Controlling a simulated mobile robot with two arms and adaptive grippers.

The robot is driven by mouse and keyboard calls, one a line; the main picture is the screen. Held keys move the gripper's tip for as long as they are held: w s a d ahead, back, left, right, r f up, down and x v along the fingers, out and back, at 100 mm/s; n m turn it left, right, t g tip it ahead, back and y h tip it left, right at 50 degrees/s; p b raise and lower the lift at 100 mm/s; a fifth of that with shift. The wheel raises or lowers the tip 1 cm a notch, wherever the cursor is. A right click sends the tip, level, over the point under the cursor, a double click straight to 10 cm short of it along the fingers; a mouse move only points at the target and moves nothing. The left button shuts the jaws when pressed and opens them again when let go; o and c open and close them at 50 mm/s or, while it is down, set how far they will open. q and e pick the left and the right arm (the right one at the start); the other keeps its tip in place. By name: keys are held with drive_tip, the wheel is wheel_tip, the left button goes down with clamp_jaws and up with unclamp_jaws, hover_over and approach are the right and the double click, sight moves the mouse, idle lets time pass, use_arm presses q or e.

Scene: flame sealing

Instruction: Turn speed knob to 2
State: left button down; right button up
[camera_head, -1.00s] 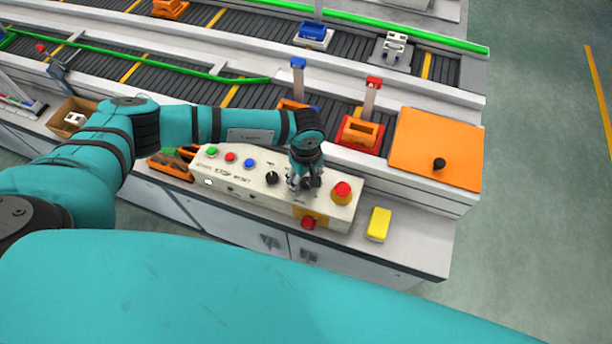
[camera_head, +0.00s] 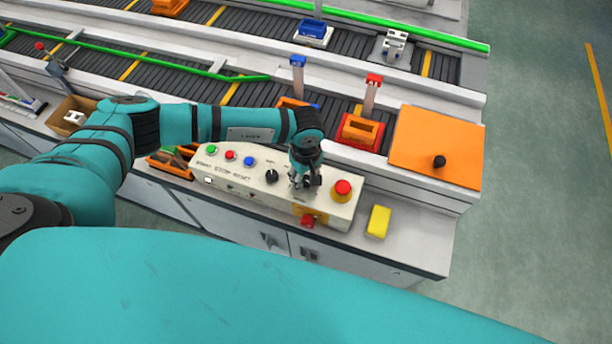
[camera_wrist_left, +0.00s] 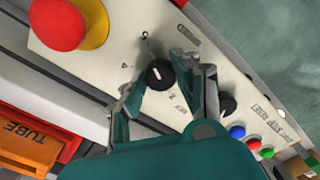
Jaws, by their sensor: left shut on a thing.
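The speed knob (camera_wrist_left: 160,74) is a round black dial with a white pointer line, on the pale control panel (camera_wrist_left: 75,62). Small printed marks surround it in the left wrist view, some too blurred to read. The fingers of my left gripper (camera_wrist_left: 163,84) are on either side of the knob and shut on it. In the head view my left gripper (camera_head: 305,184) points down at the panel (camera_head: 224,179) and hides this knob. My right gripper is out of view.
A second black knob (camera_head: 272,177) lies left of my gripper, with blue, red and green buttons beyond it. A red emergency button (camera_head: 342,188) stands close on the right. A yellow block (camera_head: 378,222) and orange plate (camera_head: 436,147) lie farther right.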

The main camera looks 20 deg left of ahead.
use_arm(q)
drive_tip(key=n+b, duration=0.3)
drive_tip(key=n, duration=0.1)
drive_tip(key=shift+f, duration=0.2)
drive_tip(key=n+b, duration=0.3)
drive_tip(key=n, duration=0.1)
drive_tip(key=shift+n, duration=0.4)
drive_tip(key=n+b, duration=0.3)
drive_tip(key=n, duration=0.1)
drive_tip(key=shift+n, duration=0.3)
drive_tip(key=n+b, duration=0.2)
drive_tip(key=n, duration=0.2)
drive_tip(key=shift+r+n, duration=0.1)
drive_tip(key=shift+n, duration=0.2)
drive_tip(key=n+b, duration=0.2)
drive_tip(key=n, duration=0.2)
drive_tip(key=n+b, duration=0.1)
drive_tip(key=n, duration=0.4)
drive_tip(key=shift+b, duration=0.35)
drive_tip(key=n, duration=0.4)
drive_tip(key=shift+r+b, duration=0.1)
drive_tip(key=shift+b, duration=0.25)
drive_tip(key=shift+w+n, duration=0.1)
drive_tip(key=shift+n, duration=2.2)
